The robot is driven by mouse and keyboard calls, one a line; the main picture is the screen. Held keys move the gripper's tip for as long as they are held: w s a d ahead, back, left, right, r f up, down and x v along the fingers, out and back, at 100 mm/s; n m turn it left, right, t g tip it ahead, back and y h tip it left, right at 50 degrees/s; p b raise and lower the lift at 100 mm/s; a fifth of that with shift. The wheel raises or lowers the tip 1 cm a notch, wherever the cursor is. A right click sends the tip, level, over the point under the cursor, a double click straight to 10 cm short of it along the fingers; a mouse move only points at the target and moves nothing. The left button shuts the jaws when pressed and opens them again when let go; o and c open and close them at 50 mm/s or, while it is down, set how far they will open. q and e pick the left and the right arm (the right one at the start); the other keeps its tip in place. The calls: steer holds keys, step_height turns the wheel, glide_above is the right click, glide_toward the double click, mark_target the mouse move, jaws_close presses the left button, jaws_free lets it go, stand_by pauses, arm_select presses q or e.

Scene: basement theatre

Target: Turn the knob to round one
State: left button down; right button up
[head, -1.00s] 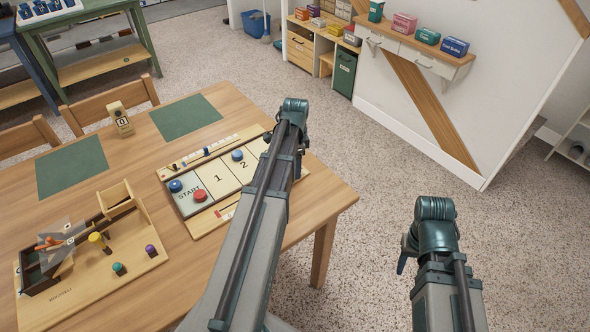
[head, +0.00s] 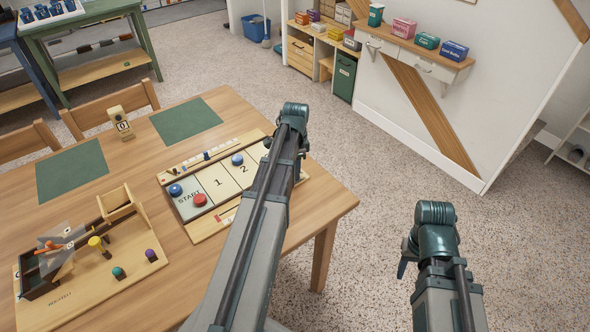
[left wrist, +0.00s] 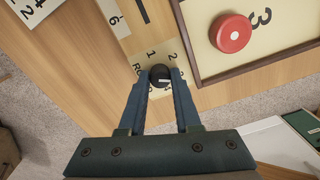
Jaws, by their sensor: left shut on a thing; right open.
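A small dark round knob (left wrist: 160,73) with a white mark sits on a pale plate (left wrist: 128,20) printed with "ROUND" and numbers, in the left wrist view. My left gripper (left wrist: 160,78) is shut on the knob, one finger on each side. I cannot tell which number the mark points at. In the head view my left arm covers the knob and the left gripper, over the right end of the game board (head: 217,181). My right gripper (head: 403,262) is open, low at the right beside my right arm, away from the table and mostly hidden.
The board carries blue discs and a red disc (head: 200,199). On the wooden table (head: 150,300) stand a catapult toy (head: 62,262), green mats (head: 186,118) and a number stand (head: 121,124). A wall shelf (head: 420,58) holds small boxes. The carpet right of the table is clear.

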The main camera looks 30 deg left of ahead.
arm_select(q)
steer(key=n, duration=1.7)
steer(key=shift+n, duration=0.4)
steer(key=n, duration=0.5)
steer(key=shift+n+g, duration=0.3)
steer(key=shift+n, duration=0.1)
steer(key=c, duration=0.6)
jaws_free()
steer(key=shift+r, duration=0.1)
